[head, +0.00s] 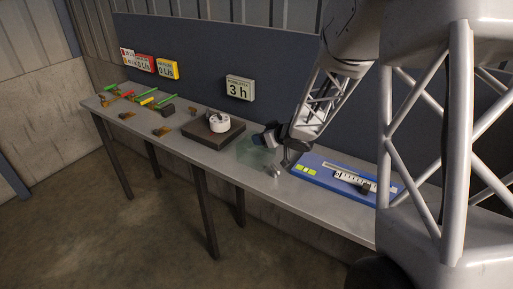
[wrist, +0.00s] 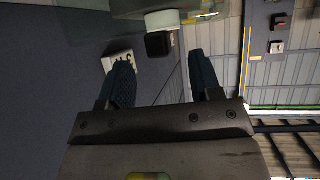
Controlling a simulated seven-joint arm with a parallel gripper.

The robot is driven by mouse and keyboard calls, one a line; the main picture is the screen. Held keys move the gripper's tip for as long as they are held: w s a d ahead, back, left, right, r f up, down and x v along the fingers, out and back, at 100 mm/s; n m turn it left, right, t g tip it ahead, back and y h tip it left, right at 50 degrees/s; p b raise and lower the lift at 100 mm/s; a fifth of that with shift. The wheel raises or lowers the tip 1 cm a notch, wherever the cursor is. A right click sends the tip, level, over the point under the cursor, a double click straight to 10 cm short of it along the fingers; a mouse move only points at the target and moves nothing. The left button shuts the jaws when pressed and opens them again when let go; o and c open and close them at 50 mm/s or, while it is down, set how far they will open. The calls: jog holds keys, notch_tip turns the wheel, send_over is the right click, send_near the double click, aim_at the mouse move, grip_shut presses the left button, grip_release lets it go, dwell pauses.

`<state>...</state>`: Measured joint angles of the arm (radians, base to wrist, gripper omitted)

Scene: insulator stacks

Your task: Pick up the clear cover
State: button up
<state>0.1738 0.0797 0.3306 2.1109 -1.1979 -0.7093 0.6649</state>
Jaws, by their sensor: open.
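The clear cover (head: 253,156) is a pale green, see-through shape above or on the grey table, right of the dark block, in the head view. Its exact outline is hard to tell. My gripper (head: 266,138) is just above and right of it, its dark fingers pointing left. In the wrist view my gripper (wrist: 163,75) is open, with nothing held between its fingers. A pale see-through band, likely the clear cover (wrist: 118,8), crosses the top of the wrist view, beyond the fingertips.
A white round part (head: 219,122) sits on a dark block (head: 208,138) left of my gripper. A blue mat (head: 318,177) with a ruler lies to the right. Several coloured tools (head: 150,101) lie at the far left. A "3 h" sign (head: 240,88) is on the dark wall behind.

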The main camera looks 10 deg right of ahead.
jog(key=shift+x, duration=1.15)
grip_shut()
